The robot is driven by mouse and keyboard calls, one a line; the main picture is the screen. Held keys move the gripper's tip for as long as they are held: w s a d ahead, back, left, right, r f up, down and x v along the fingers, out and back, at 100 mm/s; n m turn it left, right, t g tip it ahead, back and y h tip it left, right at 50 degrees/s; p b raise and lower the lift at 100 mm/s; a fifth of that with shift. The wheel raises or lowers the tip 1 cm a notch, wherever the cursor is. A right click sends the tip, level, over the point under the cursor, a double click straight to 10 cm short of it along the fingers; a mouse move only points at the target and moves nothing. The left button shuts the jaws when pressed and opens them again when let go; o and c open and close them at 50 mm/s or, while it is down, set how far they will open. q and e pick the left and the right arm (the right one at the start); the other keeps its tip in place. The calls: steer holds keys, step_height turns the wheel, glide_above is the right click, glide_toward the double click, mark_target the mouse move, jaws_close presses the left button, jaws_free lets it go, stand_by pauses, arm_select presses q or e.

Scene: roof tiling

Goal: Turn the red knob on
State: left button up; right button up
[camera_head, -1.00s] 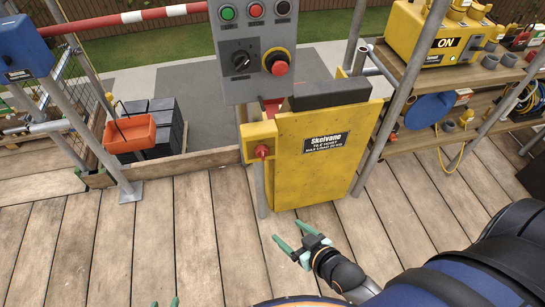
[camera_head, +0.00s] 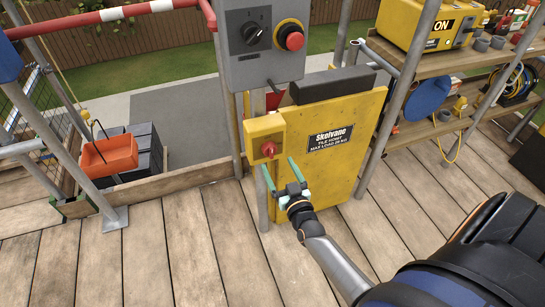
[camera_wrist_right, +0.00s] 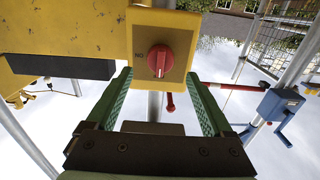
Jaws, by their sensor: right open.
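The red knob (camera_head: 268,149) sits on the front of a small yellow box (camera_head: 252,131) at the left edge of the yellow hoist panel. In the right wrist view the knob (camera_wrist_right: 160,60) shows face-on, its raised grip bar standing vertical, with an upside-down "ON" mark beside it. My right gripper (camera_head: 279,167) is open and empty, just below and in front of the knob. In the right wrist view its green fingers (camera_wrist_right: 160,76) lie either side of the knob's line, apart from it. My left gripper is not in view.
A grey control box (camera_head: 262,62) with a black dial (camera_head: 253,33) and a red push button (camera_head: 292,40) hangs above. The yellow hoist panel (camera_head: 350,165) stands right of the knob. A scaffold pole (camera_head: 391,90) rises further right. The plank deck (camera_head: 150,255) is clear in front.

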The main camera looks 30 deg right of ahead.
mark_target(272, 154)
steer(key=b+x, duration=0.1)
steer(key=x, duration=0.4)
steer(key=shift+w, duration=0.4)
jaws_close()
stand_by(0.4)
